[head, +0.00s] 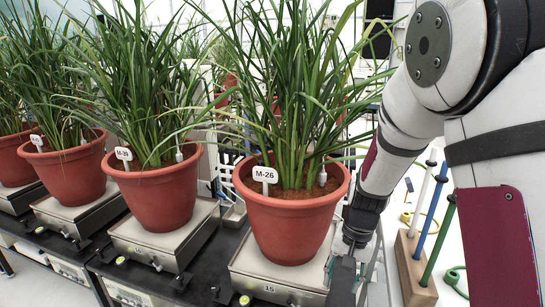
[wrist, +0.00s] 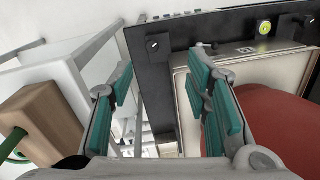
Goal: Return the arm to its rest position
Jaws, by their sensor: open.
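My arm (head: 405,120) comes in from the right and reaches down beside the pot labelled M-26 (head: 290,225). My gripper (head: 345,278) is at the right edge of that pot's scale (head: 275,285), pointing down. In the wrist view my gripper (wrist: 160,95) shows its teal-padded fingers spread apart with nothing between them. The right finger overlaps the edge of the scale (wrist: 185,105), close to the red pot (wrist: 275,120). I cannot tell whether it touches either.
More red pots with grassy plants, one labelled M-39 (head: 162,195), stand on scales along the black bench (head: 75,245) to the left. A wooden block (head: 412,270) holding coloured rods stands right of my gripper. A green hose (head: 455,277) lies beyond it.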

